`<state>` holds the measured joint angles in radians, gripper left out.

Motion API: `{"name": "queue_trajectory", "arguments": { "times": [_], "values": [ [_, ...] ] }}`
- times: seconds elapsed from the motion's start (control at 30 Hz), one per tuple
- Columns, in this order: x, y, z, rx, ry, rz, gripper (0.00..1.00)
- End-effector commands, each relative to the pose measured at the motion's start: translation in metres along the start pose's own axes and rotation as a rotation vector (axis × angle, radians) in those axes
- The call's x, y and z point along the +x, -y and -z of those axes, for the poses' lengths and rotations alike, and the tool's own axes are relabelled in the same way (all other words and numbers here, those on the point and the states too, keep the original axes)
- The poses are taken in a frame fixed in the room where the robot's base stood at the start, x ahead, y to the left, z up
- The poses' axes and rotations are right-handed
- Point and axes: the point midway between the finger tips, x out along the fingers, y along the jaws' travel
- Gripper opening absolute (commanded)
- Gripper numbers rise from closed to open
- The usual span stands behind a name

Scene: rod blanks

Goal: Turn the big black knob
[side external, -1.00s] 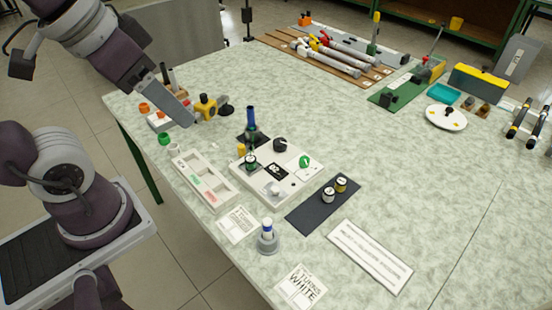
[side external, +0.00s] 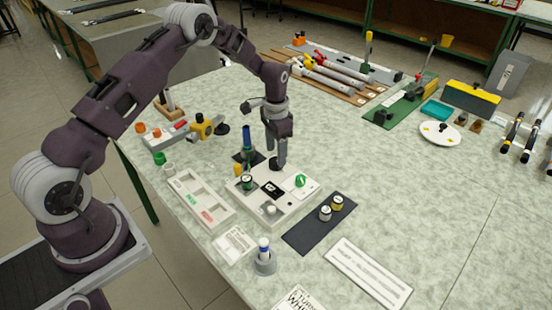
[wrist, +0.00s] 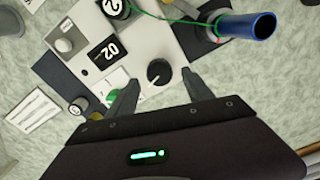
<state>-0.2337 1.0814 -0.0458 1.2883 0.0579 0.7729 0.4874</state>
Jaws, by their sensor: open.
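The big black knob (wrist: 160,72) sits on a white control panel (wrist: 138,42) and has a white pointer line. In the side external view the knob (side external: 274,163) is at the panel's back edge, partly hidden by my gripper (side external: 280,165). My gripper (wrist: 160,80) points down over the knob. In the wrist view its two fingers are spread apart, one on each side of the knob, with visible gaps. I cannot tell how far down the fingertips reach beside it.
The panel also carries a green knob (side external: 300,180) and a small pale knob (wrist: 64,45). A blue tube (wrist: 248,25) stands close beside the panel. A dark mat (side external: 305,235) with two small jars lies right of it. The table's middle right is clear.

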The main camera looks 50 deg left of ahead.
Motion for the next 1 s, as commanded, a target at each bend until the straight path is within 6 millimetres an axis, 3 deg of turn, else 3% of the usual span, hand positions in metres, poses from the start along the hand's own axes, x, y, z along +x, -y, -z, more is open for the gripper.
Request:
{"name": "queue_trajectory", "arguments": {
  "times": [0.2, 0.47, 0.77, 0.87, 1.0],
  "values": [
    [0.03, 0.0, 0.0, -0.001, 0.001, 0.0, 0.6],
    [0.032, 0.0, 0.0, -0.001, -0.001, 0.001, 0.6],
    [0.032, 0.0, 0.0, -0.001, 0.0, 0.001, 0.03],
    [0.032, 0.0, 0.0, -0.019, 0.0, 0.002, 0.0],
    [0.032, -0.001, 0.0, -0.215, 0.001, 0.001, 0.0]
  ]
}}
